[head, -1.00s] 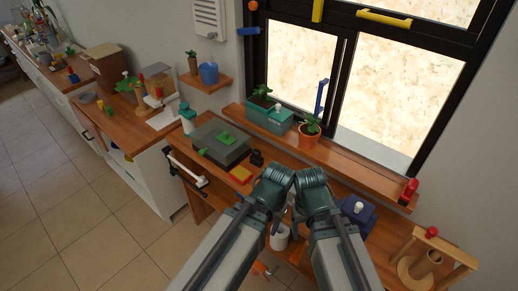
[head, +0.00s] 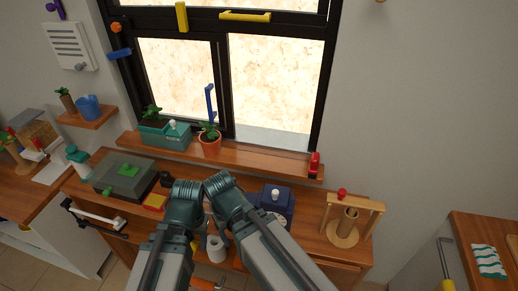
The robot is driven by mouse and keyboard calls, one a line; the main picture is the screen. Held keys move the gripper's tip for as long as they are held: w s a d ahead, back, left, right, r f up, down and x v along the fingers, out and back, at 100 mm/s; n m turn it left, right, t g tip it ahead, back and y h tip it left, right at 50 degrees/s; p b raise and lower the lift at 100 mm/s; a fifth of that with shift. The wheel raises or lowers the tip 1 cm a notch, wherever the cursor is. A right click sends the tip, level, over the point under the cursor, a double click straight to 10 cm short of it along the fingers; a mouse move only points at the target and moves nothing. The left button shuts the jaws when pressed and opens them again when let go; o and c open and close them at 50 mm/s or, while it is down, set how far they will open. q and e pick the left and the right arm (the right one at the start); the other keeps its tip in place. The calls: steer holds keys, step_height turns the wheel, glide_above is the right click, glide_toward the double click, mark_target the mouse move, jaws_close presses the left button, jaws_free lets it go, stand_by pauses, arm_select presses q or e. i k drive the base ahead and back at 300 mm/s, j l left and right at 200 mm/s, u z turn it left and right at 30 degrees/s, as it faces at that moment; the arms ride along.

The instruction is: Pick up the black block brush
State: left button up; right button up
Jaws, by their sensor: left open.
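A small black object (head: 166,179), possibly the black block brush, sits on the wooden worktop just right of the grey box. It is too small to tell its shape for sure. My two arms reach in from the bottom and bend over the worktop's front. My left gripper (head: 198,236) hangs below the bent joints, open, to the right of and nearer than the black object, and apart from it. My right gripper is mostly hidden behind my own arm links.
A grey box (head: 122,178) with a green piece stands at left on the worktop, a yellow-red block (head: 154,202) near it. A white roll (head: 215,249) is below my arms. A blue box (head: 276,205) and wooden stand (head: 347,222) are at right. The window ledge (head: 250,158) holds plants.

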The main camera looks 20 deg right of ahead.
mark_target(166, 181)
steer(key=i+j+z, duration=0.1)
steer(key=i+j, duration=0.15)
steer(key=j, duration=0.15)
steer(key=i+j, duration=0.25)
steer(key=j, duration=0.15)
steer(key=i+j+z, duration=0.15)
steer(key=j, duration=0.25)
steer(key=i, duration=0.05)
